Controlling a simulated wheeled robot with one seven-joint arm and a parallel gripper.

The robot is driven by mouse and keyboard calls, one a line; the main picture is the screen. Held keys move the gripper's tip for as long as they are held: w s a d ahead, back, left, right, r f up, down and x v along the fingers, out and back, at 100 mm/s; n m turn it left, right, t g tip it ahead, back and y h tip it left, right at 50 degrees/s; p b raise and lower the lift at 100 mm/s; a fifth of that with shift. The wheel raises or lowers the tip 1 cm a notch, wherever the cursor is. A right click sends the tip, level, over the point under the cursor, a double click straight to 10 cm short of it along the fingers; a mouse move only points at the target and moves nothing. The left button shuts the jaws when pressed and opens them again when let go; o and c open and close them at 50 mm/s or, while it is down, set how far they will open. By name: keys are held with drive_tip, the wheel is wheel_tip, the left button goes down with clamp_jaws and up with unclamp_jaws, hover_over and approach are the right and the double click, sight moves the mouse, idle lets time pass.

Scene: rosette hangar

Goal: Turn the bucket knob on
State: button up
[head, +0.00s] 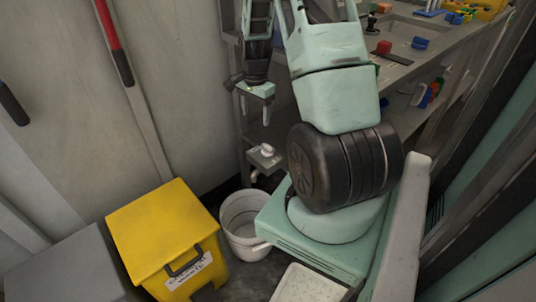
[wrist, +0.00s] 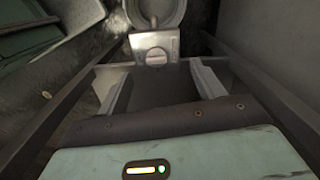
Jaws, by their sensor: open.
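My gripper (head: 256,107) is open and empty, fingers pointing down. It is above a small grey bracket (head: 262,161) that carries a pale tap with a knob (head: 267,150). A white bucket (head: 243,238) stands on the floor below the tap. In the wrist view my gripper (wrist: 160,80) has its two pale fingers wide apart. A grey plate (wrist: 154,40) of the bracket lies beyond them, with the bucket rim (wrist: 181,12) at the top. The gripper appears apart from the knob.
A yellow lidded bin (head: 165,228) stands left of the bucket, beside a grey box (head: 68,268). A workbench (head: 405,38) with coloured objects is at the upper right. A pale wall (head: 185,90) is behind on the left. Dark uprights stand close to the bracket.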

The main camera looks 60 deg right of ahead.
sight(269, 145)
drive_tip(key=shift+m, duration=0.9)
drive_tip(key=d+f+b, duration=0.1)
drive_tip(key=f, duration=0.3)
drive_tip(key=s+d+f+b, duration=0.1)
drive_tip(key=f, duration=0.4)
drive_tip(key=s+d+f, duration=0.1)
drive_tip(key=f, duration=0.4)
drive_tip(key=shift+s+d+f+b, duration=0.1)
drive_tip(key=shift+s+d+b, duration=0.1)
drive_tip(key=shift+d+b, duration=0.2)
drive_tip(key=c, duration=1)
